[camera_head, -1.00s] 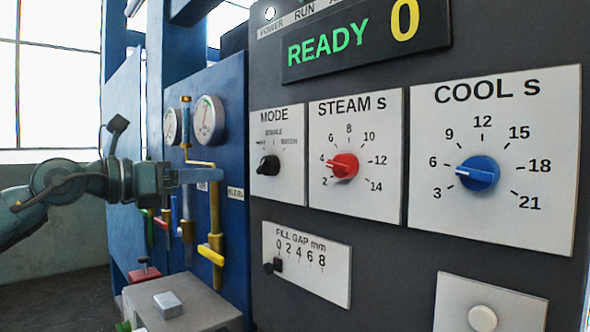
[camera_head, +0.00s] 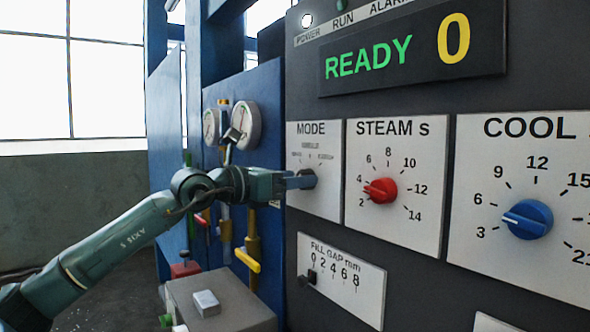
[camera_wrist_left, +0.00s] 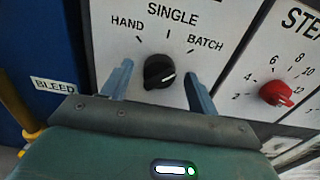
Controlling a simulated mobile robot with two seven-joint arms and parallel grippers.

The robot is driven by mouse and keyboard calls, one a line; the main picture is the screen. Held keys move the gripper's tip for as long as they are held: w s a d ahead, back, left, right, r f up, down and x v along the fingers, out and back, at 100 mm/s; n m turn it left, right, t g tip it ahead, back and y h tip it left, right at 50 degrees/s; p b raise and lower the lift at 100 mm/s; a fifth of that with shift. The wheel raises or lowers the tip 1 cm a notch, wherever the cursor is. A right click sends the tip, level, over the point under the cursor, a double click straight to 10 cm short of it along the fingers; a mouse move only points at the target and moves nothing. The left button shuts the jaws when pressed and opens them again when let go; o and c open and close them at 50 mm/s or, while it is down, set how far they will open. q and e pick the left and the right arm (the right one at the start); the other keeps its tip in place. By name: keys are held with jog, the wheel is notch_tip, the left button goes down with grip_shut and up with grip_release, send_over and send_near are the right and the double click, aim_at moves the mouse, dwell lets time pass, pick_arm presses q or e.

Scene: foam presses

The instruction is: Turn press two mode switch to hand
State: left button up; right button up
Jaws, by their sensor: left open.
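The mode switch is a black knob (camera_wrist_left: 159,70) on a white panel marked HAND at left, SINGLE at top and BATCH at right. In the left wrist view its white mark lies toward the right side. In the head view the knob (camera_head: 308,178) is partly hidden by my left gripper (camera_head: 303,181). In the left wrist view my left gripper (camera_wrist_left: 157,75) is open, with one blue finger on each side of the knob. Gaps show between both fingers and the knob; I cannot tell how deep the fingertips reach. My right gripper is not in view.
The red STEAM knob (camera_head: 380,190) and blue COOL knob (camera_head: 528,219) are to the right. The fill gap slider (camera_head: 311,277) is below. Gauges (camera_head: 240,125), pipes and a yellow valve handle (camera_head: 248,260) are at left. A grey box (camera_head: 225,305) stands below my arm.

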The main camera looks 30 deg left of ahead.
pick_arm(q)
jog(key=shift+w+d, duration=0.15)
jog(key=shift+w, duration=0.15)
jog(key=shift+c, duration=0.3)
jog(key=c, duration=0.9)
